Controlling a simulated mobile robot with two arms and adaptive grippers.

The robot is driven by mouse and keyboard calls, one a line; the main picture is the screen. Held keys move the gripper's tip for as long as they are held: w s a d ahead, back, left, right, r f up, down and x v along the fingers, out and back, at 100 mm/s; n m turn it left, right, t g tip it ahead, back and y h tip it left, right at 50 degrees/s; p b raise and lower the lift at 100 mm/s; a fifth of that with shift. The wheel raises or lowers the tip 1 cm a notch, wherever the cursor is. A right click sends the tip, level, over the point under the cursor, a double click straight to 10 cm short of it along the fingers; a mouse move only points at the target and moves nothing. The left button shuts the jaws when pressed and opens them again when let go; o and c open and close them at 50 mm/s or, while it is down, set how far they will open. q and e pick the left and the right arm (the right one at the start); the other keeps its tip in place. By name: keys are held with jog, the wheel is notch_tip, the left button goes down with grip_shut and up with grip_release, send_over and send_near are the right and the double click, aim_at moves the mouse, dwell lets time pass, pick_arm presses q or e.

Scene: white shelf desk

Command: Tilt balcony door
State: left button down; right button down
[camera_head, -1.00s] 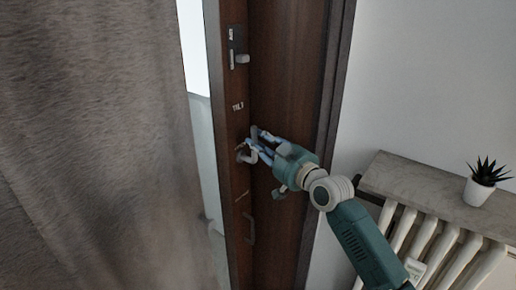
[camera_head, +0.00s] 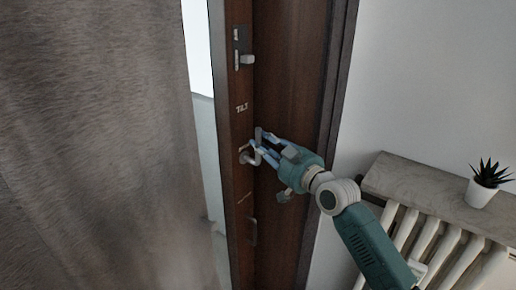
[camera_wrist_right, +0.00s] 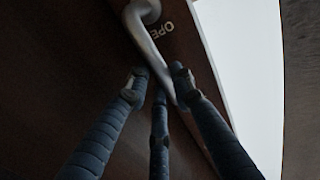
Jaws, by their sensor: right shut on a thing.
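The dark brown wooden balcony door (camera_head: 239,190) stands upright in the head view, with a "TILT" label (camera_head: 241,107) on its edge strip. Below the label is a grey metal door handle (camera_head: 247,158), its lever pointing to the right. My right gripper (camera_head: 262,147) comes from the lower right and is shut on the lever. In the right wrist view, the handle (camera_wrist_right: 148,42) runs down between the fingers of my right gripper (camera_wrist_right: 158,82), beside part of an "OPEN" label (camera_wrist_right: 162,30). The fingers partly hide the lever's end. My left gripper is not in view.
A latch (camera_head: 245,58) with a light knob sits higher on the door. A brown curtain (camera_head: 95,150) fills the left. At right, a radiator (camera_head: 428,240) stands under a stone-like shelf (camera_head: 420,190) with a potted plant (camera_head: 482,190).

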jog(key=s+d, duration=0.4)
jog(key=d, duration=0.2)
jog(key=shift+s+d+r, duration=0.35)
jog(key=shift+d+r, duration=0.05)
jog(key=shift+r, duration=0.05)
jog(key=c, duration=1.7)
grip_release()
jog(key=shift+s, duration=0.1)
jog(key=o, duration=0.3)
jog(key=shift+s+d+r, duration=0.1)
jog(key=shift+s+d, duration=0.05)
jog(key=shift+s, duration=0.1)
jog(key=shift+o, duration=0.2)
jog(key=shift+f, duration=0.4)
jog(key=shift+s, duration=0.15)
